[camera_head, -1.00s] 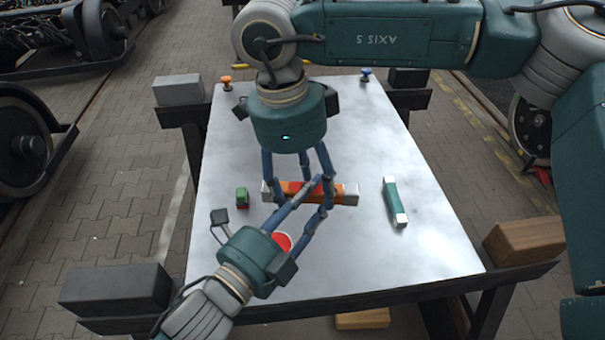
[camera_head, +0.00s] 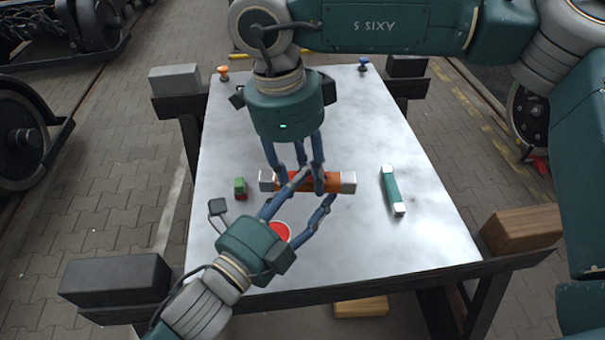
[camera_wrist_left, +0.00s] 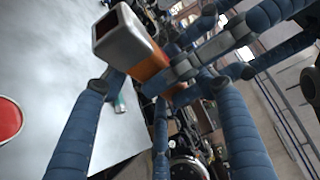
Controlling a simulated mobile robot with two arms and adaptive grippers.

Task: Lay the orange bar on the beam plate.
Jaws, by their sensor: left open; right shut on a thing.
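The orange bar (camera_head: 290,181) with silver ends lies crosswise over the middle of the big grey metal plate (camera_head: 400,260), which looks like the beam plate. My right gripper (camera_head: 298,178), coming from above, is shut on the bar's middle. In the left wrist view the bar (camera_wrist_left: 146,65) shows one hollow silver end close to the camera, with right gripper fingers across its orange part. My left gripper (camera_head: 319,184) is open near the bar, its fingers spread in front of it. Crossing fingers hide part of the bar. I cannot tell whether it touches the plate.
A green block (camera_head: 240,188) stands left of the bar and a teal bar (camera_head: 391,190) lies right. A red disc (camera_head: 281,231) is partly behind my left gripper. Orange (camera_head: 223,73) and blue (camera_head: 363,65) knobs stand at the far edge. The plate's front right is clear.

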